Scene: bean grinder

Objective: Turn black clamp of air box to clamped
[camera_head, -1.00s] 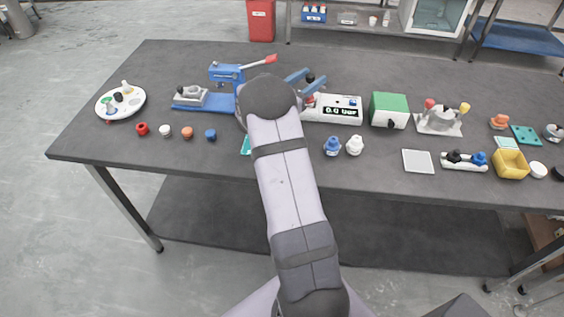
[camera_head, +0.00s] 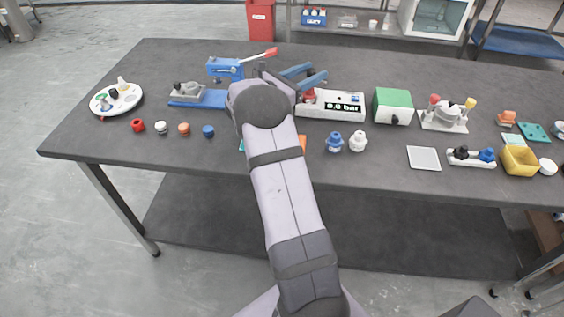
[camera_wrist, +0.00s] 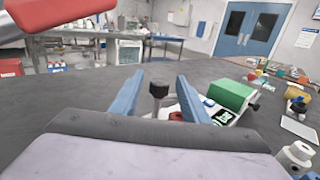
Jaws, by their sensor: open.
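The white air box (camera_head: 338,113) with a "0.0 bar" display stands mid-table; it also shows in the wrist view (camera_wrist: 221,117). A black knob on a stalk (camera_wrist: 158,91), which looks like the black clamp, stands upright between my fingers in the wrist view. A red part (camera_wrist: 176,116) sits just right of its foot. My gripper (camera_head: 318,74) has two blue fingers, spread apart, at the back left of the air box; it also shows in the wrist view (camera_wrist: 161,77). I cannot tell whether the fingers touch the knob. In the head view the knob is hidden.
A green box (camera_head: 393,105) with a black front knob stands right of the air box. A blue press with a red-tipped lever (camera_head: 225,68) stands to the left. Blue (camera_head: 334,142) and white (camera_head: 358,141) fittings stand in front.

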